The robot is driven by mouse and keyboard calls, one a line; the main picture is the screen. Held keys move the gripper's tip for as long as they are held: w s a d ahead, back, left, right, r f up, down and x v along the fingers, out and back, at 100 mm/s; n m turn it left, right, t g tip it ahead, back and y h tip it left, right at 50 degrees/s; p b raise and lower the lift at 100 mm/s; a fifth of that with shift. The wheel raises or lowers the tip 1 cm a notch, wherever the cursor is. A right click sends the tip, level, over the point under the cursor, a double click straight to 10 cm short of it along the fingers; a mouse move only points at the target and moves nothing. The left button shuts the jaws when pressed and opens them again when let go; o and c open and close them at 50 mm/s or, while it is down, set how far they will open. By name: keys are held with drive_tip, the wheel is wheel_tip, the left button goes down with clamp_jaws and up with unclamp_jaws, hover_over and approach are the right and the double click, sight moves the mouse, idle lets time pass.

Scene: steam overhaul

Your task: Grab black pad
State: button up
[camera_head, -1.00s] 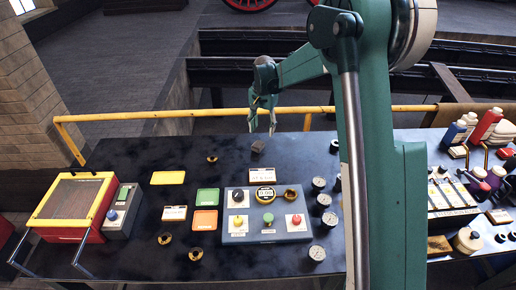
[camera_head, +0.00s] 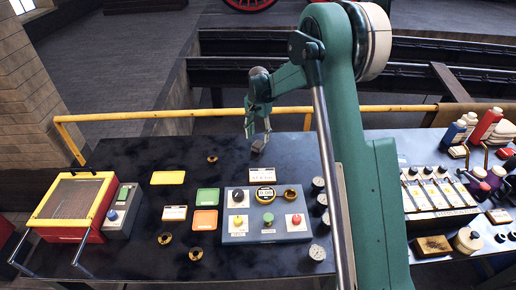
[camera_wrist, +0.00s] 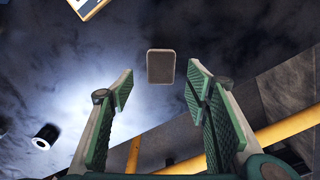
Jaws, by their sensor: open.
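The black pad (camera_head: 257,147) is a small dark grey block on the dark tabletop, near the back edge by the yellow rail. In the wrist view the pad (camera_wrist: 161,66) shows as a rounded grey rectangle, ahead of the fingertips and roughly centred between them. My gripper (camera_head: 257,133) hangs just above and behind the pad in the head view. In the wrist view my gripper (camera_wrist: 158,88) has its two green-padded fingers spread wide, with nothing between them. I see no contact with the pad.
A yellow rail (camera_head: 190,113) runs along the table's back edge, close to my gripper. Several gauges (camera_head: 318,253) stand to the right. The tabletop left of the pad is mostly clear.

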sight(258, 144)
drive_tip(key=shift+f, duration=0.85)
drive_tip(key=shift+f, duration=2.65)
drive_tip(key=c, duration=1.1)
